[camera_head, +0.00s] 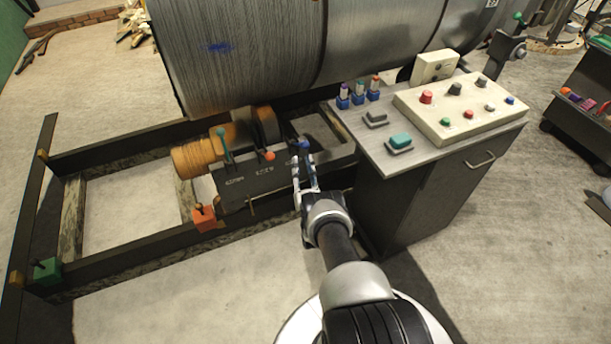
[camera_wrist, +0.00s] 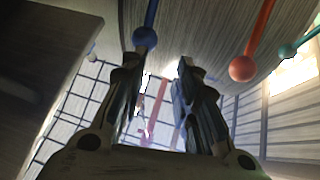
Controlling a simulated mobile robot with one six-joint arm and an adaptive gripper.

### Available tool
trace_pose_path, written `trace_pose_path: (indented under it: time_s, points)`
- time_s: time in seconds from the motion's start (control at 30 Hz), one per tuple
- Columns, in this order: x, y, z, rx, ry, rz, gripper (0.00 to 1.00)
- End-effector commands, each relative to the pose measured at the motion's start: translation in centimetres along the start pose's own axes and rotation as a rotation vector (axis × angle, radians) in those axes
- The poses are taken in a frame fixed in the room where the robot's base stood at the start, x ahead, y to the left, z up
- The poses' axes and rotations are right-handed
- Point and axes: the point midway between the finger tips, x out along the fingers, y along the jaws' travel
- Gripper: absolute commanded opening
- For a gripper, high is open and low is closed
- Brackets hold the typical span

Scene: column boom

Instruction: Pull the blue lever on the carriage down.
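The blue lever (camera_head: 303,145) stands at the right end of the carriage (camera_head: 250,184), partly hidden by my gripper. In the wrist view its blue ball (camera_wrist: 145,38) hangs at the end of a blue rod, just beyond the left fingertip. I cannot tell whether they touch. My gripper (camera_head: 304,165) is at the carriage's right end; in the wrist view its fingers (camera_wrist: 160,63) are apart with nothing between them. An orange-red lever knob (camera_head: 269,156) and a teal lever (camera_head: 222,142) stand to the left on the carriage.
A large metal drum (camera_head: 260,50) lies behind the carriage. A control console (camera_head: 460,108) on a grey cabinet (camera_head: 430,185) stands close to the right of my arm. An orange block (camera_head: 205,218) and a green block (camera_head: 47,270) sit on the frame. The front floor is clear.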

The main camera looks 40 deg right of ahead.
Motion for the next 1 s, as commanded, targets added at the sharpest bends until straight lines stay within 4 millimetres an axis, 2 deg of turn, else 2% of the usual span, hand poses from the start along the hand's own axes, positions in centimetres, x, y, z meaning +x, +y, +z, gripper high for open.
trace_pose_path:
  time_s: [0.5, 1.0]
  points:
    - [-2.6, -0.6, 0.8, 0.000, 0.004, -0.003, 0.29]
    - [-2.7, -0.6, 0.8, 0.000, 0.005, -0.003, 0.29]
